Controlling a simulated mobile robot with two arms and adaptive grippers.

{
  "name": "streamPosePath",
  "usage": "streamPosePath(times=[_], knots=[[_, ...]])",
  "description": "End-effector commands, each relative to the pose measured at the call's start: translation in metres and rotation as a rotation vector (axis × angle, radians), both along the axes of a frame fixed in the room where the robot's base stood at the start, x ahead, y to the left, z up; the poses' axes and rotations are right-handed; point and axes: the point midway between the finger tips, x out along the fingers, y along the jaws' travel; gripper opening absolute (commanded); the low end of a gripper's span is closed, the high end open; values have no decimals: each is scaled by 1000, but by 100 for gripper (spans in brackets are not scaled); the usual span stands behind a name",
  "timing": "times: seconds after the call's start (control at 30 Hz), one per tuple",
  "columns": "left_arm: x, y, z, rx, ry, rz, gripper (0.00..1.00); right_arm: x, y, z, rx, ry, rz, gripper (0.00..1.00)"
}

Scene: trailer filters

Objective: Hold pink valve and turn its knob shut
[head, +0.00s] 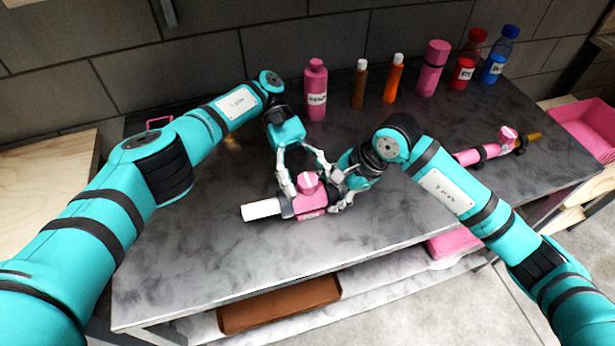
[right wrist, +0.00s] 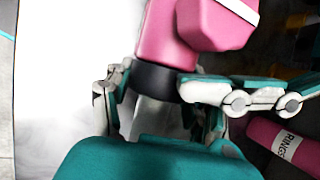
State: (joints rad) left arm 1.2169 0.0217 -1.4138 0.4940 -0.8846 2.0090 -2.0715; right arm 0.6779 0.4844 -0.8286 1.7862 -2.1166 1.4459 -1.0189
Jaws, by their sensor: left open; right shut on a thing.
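The pink valve (head: 311,205) lies across the table near its front edge, with a white pipe end (head: 261,209) on its left and a pink knob (head: 308,183) on top. My right gripper (head: 342,191) is shut on the valve's right end. In the right wrist view, the valve (right wrist: 165,55) shows a dark collar between my fingers, and the knob (right wrist: 215,22) stands out to the right. My left gripper (head: 306,174) is open above the valve, pointing down, with a finger on either side of the knob. I cannot tell whether they touch it.
A pink bottle (head: 316,90), brown bottle (head: 359,84), orange bottle (head: 393,79) and several others stand along the back wall. Another pink-and-black fitting (head: 485,152) lies to the right beyond my right arm. A pink bin (head: 588,126) is at far right. The table front is clear.

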Motion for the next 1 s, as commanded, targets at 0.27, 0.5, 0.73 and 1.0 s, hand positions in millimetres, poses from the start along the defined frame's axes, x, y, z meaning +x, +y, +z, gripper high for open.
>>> streamPosePath(times=[0.27, 0.5, 0.73, 1.0], knots=[[1, 0, 20, -4, -3, -2, 65, 1, 0, 1, 1, -1, -2, 9], [1, 0, 67, -3, -4, -1, 65, 1, 0, 0, 0, -2, -2, 9], [1, 0, 95, 0, 0, 1, 65, 1, 0, 0, 0, -2, -2, 9], [1, 0, 100, 0, 0, 0, 65, 1, 0, 0, 0, -1, -2, 9]])
